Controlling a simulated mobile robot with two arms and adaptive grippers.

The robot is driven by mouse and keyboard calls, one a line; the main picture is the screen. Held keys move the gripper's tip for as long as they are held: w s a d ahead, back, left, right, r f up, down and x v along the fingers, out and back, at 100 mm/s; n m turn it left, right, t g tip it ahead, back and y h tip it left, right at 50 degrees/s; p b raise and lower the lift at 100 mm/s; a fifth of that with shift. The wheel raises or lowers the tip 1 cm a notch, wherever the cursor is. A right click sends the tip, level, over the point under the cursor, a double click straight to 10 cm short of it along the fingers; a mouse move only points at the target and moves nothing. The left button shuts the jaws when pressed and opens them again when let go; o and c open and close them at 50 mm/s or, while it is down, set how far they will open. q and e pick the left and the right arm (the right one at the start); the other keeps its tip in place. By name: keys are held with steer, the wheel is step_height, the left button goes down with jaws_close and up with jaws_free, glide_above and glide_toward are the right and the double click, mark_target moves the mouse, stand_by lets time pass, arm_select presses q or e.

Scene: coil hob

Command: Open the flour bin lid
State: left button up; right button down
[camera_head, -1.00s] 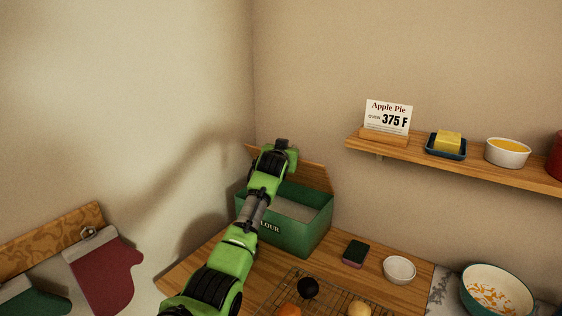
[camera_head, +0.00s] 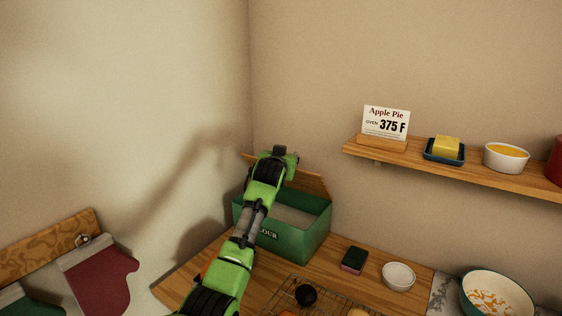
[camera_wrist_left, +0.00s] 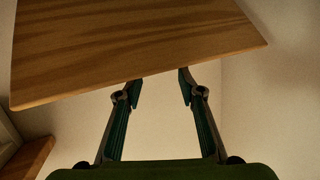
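The green flour bin (camera_head: 300,238) stands on the wooden counter in the corner, its label partly covered by my left arm. Its wooden lid (camera_head: 312,183) is raised along the back, leaving the bin's top open with a pale inside showing. In the left wrist view the lid (camera_wrist_left: 130,45) is a broad tilted board across the top. My left gripper (camera_wrist_left: 161,88) has its two fingers apart, with empty space between them, and the tips are at the board's lower edge; I cannot tell if they touch. In the head view my left wrist is over the bin, hiding part of the lid. My right gripper is out of view.
A sponge (camera_head: 354,260), a small white bowl (camera_head: 398,276) and a wire rack (camera_head: 330,300) are right of the bin. A wall shelf (camera_head: 460,171) holds a recipe card (camera_head: 386,122), butter (camera_head: 446,147) and a dish (camera_head: 506,157). Mitts (camera_head: 98,279) hang at left.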

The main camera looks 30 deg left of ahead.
arm_select(q)
steer(key=v, duration=0.9)
steer(key=shift+s+r, duration=0.1)
